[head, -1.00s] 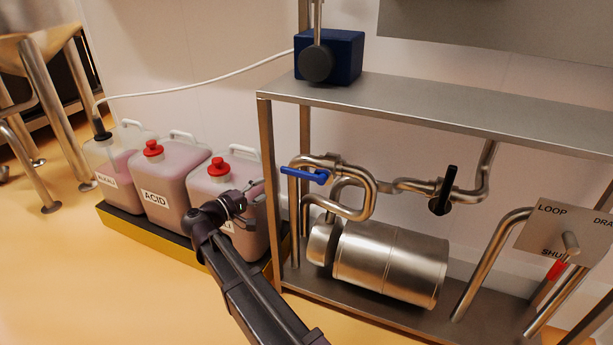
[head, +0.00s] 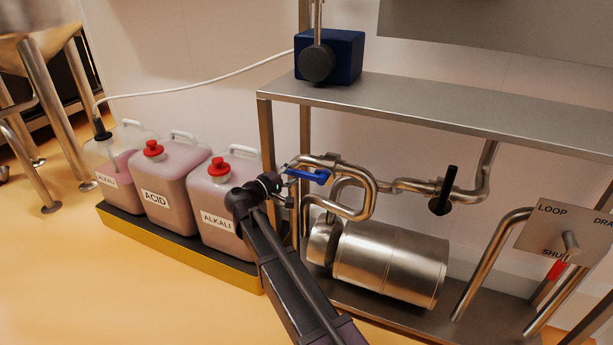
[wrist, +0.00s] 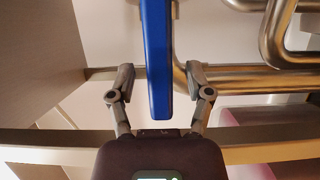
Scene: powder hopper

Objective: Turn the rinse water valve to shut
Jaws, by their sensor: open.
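A valve with a blue lever handle (head: 313,176) sits on the bent steel pipe above the steel cylinder, under the frame's top shelf. The handle also shows in the wrist view (wrist: 158,55), its end lying between the two fingers with a gap on each side. My gripper (head: 287,187) is open at the left end of this handle; in the wrist view my gripper (wrist: 160,80) shows both fingers apart and not closed on it. No label naming the rinse water shows on this valve.
A black-handled valve (head: 443,190) sits further right on the pipe. The steel cylinder (head: 390,262) lies below. The frame's post (head: 268,150) stands close to my gripper. Canisters, including ACID (head: 165,190) and ALKALI (head: 212,205), stand at left. A LOOP/SHUT plate (head: 545,235) is at right.

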